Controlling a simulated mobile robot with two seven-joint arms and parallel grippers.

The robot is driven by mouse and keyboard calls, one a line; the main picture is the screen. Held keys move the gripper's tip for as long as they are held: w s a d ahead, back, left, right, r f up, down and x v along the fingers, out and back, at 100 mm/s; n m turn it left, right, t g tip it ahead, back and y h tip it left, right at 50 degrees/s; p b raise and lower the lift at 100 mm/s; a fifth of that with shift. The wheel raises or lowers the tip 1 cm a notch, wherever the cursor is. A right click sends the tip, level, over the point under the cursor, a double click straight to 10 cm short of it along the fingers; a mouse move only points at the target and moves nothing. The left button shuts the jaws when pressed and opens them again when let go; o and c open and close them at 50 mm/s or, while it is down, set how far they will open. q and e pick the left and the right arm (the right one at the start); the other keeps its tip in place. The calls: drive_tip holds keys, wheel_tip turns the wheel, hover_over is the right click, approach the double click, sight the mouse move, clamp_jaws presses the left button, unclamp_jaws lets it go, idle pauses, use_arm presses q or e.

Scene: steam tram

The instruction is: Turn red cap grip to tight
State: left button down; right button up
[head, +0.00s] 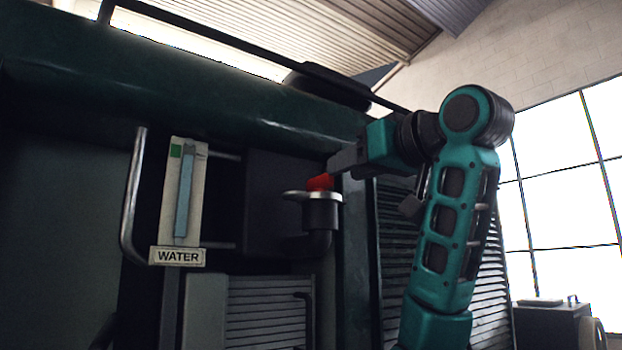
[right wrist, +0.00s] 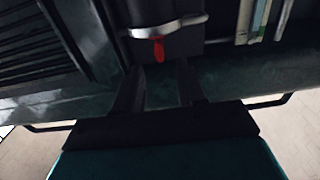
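The red cap grip (head: 320,182) sits on top of a silver round cap plate (head: 298,195) over a dark pipe elbow (head: 320,240) on the tram's side. My right gripper (head: 338,164) reaches it from the right, its fingers close to the grip. In the right wrist view the red grip (right wrist: 158,48) lies on the line between the two spread fingers of my right gripper (right wrist: 158,68), just beyond their tips. The fingers are apart and hold nothing. I cannot tell whether a finger touches the grip. My left gripper is not in view.
A water gauge (head: 185,190) with a WATER label (head: 177,256) and a bent metal rail (head: 132,195) stand left of the cap. A louvred panel (head: 394,240) lies behind my right arm. A dark cabinet (head: 550,325) stands at the far right.

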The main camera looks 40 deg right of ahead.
sight(309, 183)
drive_tip(key=w+p, duration=0.1)
drive_tip(key=w, duration=0.2)
drive_tip(key=w+p, duration=0.1)
drive_tip(key=w, duration=0.2)
drive_tip(key=w+d+p, duration=0.1)
drive_tip(key=w, duration=0.2)
drive_tip(key=shift+w+p, duration=0.35)
drive_tip(key=shift+w+d, duration=0.1)
drive_tip(key=shift+w, duration=0.3)
drive_tip(key=c, duration=0.6)
clamp_jaws()
